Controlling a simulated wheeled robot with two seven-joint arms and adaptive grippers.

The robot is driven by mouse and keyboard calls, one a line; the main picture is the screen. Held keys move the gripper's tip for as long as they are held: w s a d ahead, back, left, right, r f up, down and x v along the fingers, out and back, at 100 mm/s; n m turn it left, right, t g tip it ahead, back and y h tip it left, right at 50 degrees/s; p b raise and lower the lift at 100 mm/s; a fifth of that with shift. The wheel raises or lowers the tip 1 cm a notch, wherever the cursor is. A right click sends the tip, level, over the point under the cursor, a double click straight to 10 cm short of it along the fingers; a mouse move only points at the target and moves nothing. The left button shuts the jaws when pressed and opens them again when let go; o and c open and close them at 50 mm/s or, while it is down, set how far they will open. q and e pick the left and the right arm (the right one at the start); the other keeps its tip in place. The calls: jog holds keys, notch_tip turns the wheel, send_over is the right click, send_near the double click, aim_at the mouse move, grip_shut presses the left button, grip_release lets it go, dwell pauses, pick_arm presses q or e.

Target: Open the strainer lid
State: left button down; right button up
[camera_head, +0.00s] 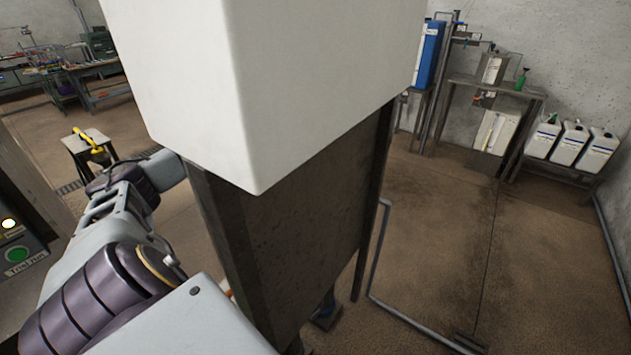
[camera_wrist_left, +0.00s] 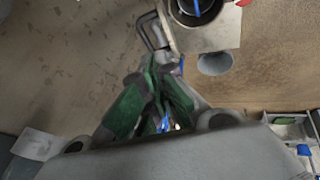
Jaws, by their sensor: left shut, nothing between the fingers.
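In the left wrist view my left gripper (camera_wrist_left: 158,78) has dark green fingers drawn together, with nothing visible between them. Just beyond the fingertips is a grey fitting with a bent black handle (camera_wrist_left: 148,30). Beside it, at the top edge, a round dark opening (camera_wrist_left: 195,12) with something blue inside sits on a pale plate (camera_wrist_left: 220,35). This may be the strainer, but I cannot tell whether a lid is on it. In the head view my left arm reaches behind a large white box, which hides the gripper. My right gripper is in neither view.
The white box (camera_head: 270,80) stands on a dark metal stand (camera_head: 300,240) and blocks the middle. A grey floor pipe (camera_head: 375,250) runs to its right. White jugs (camera_head: 568,145) stand at far right, and a small stool (camera_head: 90,145) at left. The right floor is mostly clear.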

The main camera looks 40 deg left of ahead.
pick_arm(q)
jog(key=shift+p+x, duration=0.55)
jog(key=shift+x, duration=4.4)
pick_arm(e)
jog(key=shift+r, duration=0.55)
pick_arm(q)
jog(key=shift+w, duration=0.1)
